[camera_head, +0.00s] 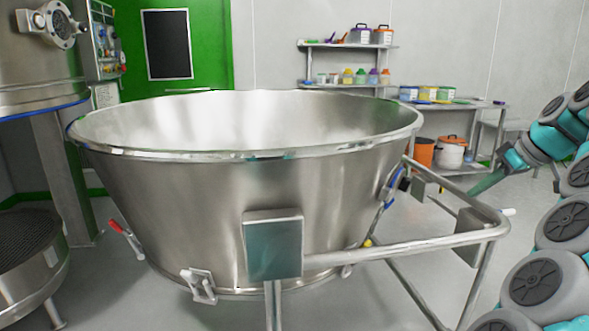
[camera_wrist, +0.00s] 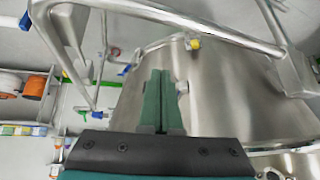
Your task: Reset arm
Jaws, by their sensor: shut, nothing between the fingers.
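My gripper shows in the wrist view (camera_wrist: 159,80) with its two green fingers pressed together and nothing between them. In the head view my gripper (camera_head: 482,186) is at the right, pointing down and left toward the frame of a large steel bowl (camera_head: 230,205). My arm's links fill the right edge of that view. In the wrist view the bowl's curved steel wall (camera_wrist: 235,100) lies behind and to the right of the fingers. I cannot tell how large the gap to the frame is.
A tubular steel frame (camera_head: 420,243) juts right from the bowl, close to my arm. Shelves (camera_head: 350,85) and a side table (camera_head: 470,104) with tubs stand behind. Steel equipment (camera_head: 40,60) is at the left.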

